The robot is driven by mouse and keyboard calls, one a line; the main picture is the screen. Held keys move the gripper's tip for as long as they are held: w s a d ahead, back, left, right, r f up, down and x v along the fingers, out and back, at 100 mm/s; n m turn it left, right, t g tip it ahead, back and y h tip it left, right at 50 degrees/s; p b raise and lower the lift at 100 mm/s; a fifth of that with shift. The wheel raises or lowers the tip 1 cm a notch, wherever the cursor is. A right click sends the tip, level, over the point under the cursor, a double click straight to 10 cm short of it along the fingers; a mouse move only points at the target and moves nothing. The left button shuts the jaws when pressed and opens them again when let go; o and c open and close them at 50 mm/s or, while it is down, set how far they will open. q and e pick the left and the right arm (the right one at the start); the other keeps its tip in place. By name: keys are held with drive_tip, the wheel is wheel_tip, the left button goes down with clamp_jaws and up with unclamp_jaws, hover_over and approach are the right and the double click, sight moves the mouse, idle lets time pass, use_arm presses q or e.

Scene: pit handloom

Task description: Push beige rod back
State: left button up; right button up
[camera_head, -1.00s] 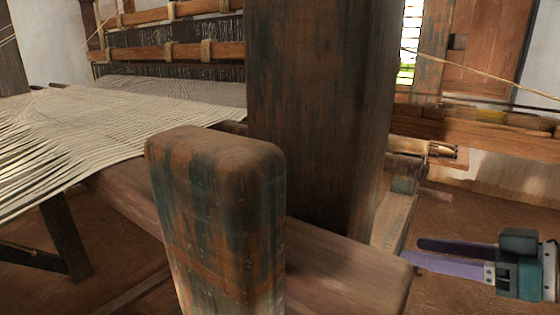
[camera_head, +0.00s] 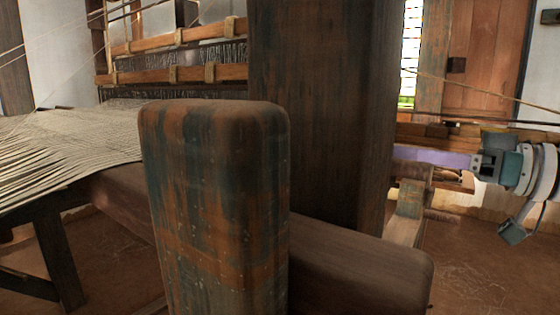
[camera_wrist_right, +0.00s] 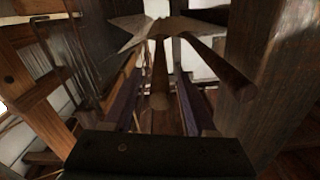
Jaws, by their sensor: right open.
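My right gripper (camera_head: 402,153) comes in from the right in the head view, its purple fingers pointing left, beside the thick dark post that hides what lies past it. In the right wrist view its two fingers (camera_wrist_right: 157,88) are apart. A round-ended rod (camera_wrist_right: 159,72) points toward the camera between them, with no clear contact; it looks brown in the shade. A pale rod end (camera_head: 455,179) shows just below the gripper in the head view. I cannot tell whether these are the same beige rod. My left gripper is out of view.
A thick upright post (camera_head: 322,110) and a rounded wooden block (camera_head: 215,205) fill the middle of the head view. Pale cloth (camera_head: 70,142) stretches at left. In the wrist view a second dark bar (camera_wrist_right: 222,75) angles close to the right finger. Floor is open at lower right.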

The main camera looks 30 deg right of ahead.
drive_tip(key=shift+w+a, duration=0.3)
drive_tip(key=shift+w, duration=0.3)
clamp_jaws()
idle(1.2)
